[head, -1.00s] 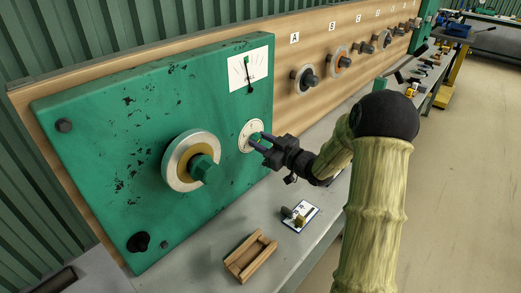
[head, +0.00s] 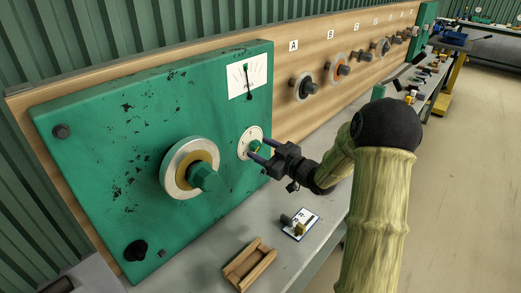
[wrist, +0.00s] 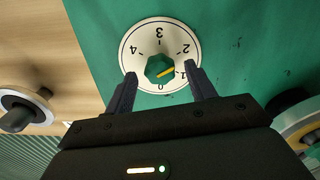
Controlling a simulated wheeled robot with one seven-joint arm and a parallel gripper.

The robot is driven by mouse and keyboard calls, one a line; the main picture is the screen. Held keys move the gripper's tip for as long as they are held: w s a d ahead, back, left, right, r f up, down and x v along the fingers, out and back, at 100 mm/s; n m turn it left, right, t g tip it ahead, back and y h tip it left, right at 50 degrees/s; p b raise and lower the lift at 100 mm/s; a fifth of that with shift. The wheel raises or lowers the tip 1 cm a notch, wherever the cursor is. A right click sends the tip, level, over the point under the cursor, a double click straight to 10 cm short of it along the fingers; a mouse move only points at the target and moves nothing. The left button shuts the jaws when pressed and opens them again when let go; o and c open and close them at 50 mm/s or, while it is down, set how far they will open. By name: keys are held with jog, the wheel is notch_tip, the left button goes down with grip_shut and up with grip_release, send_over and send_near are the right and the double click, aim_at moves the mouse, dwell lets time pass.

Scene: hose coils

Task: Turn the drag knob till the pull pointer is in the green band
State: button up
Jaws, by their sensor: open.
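The drag knob, a small green faceted knob (wrist: 160,68) with a yellow mark, sits on a white dial (wrist: 137,37) numbered 0 to 4. The mark points near 1 in the wrist view. In the head view this dial (head: 243,135) is on the green panel, partly behind my fingers. My gripper (wrist: 162,82) is open, its two fingers on either side of the knob; contact cannot be told. It also shows in the head view (head: 257,149). The pull gauge (head: 262,70) is above; its dark pointer stands nearly upright and appears to line up with the small green band (head: 245,66).
A larger green knob (head: 203,177) on a silver ring is left of my gripper. A black knob (head: 135,250) sits low on the panel. On the bench below are a wooden cradle (head: 232,270) and a card (head: 307,217) with small parts. Lettered reels line the board to the right.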

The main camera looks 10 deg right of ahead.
jog(key=b+v, duration=0.1)
jog(key=v, duration=1.5)
jog(key=shift+s, duration=0.25)
jog(key=shift+d, duration=0.15)
